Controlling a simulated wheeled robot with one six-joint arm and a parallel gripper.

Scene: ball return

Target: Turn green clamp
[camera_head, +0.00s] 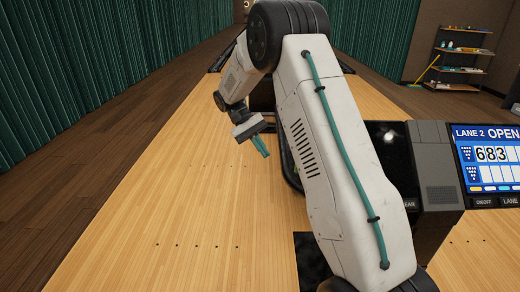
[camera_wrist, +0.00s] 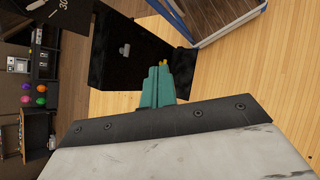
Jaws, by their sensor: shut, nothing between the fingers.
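My gripper (camera_head: 262,148) has teal fingers and hangs over the lane, left of my arm's large white link in the head view. In the wrist view the fingers of my gripper (camera_wrist: 160,82) are together, with nothing held between them. Small yellow bits show at the fingertips. My arm hides much of the unit in the head view.
A score display (camera_head: 490,155) stands on the right beside a dark grey box (camera_head: 437,165). A shelf (camera_head: 460,60) is at the back right. Coloured balls (camera_wrist: 40,88) sit at the left in the wrist view. The wooden lane (camera_head: 150,190) left of my arm is clear.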

